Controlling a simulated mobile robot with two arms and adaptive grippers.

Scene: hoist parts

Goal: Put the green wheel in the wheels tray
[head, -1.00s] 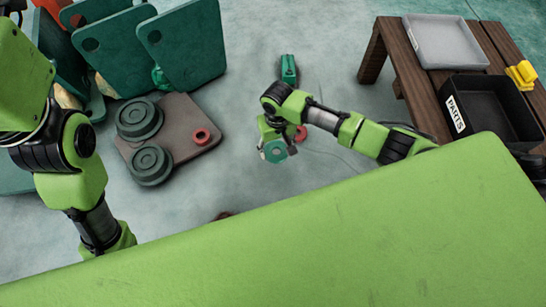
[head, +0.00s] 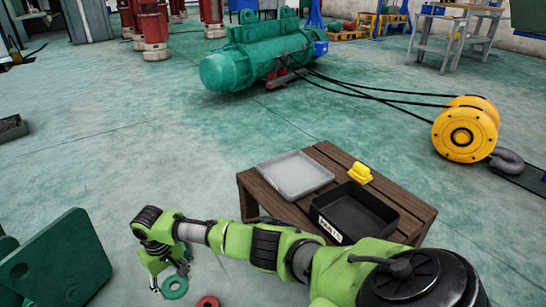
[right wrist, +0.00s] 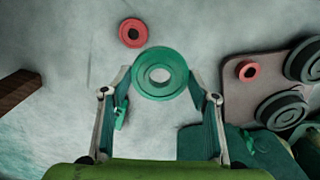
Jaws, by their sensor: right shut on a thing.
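The green wheel is a flat ring (head: 183,288) with a round hole, seen low in the head view. It also shows in the right wrist view (right wrist: 160,94) between my fingertips. My right gripper (head: 165,272) is shut on it and holds it out over the floor, left of the wooden table. An empty grey tray (head: 296,176) and a black tray (head: 335,233) marked PARTS stand on the table. No wheels label is readable on the grey tray. My left gripper is out of view.
The wooden table (head: 262,203) also bears a yellow block (head: 357,173). A red ring (right wrist: 122,35) lies on the floor near the wheel. A brown plate (right wrist: 235,100) with dark discs lies at right in the wrist view. Green plates (head: 55,262) stand at lower left.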

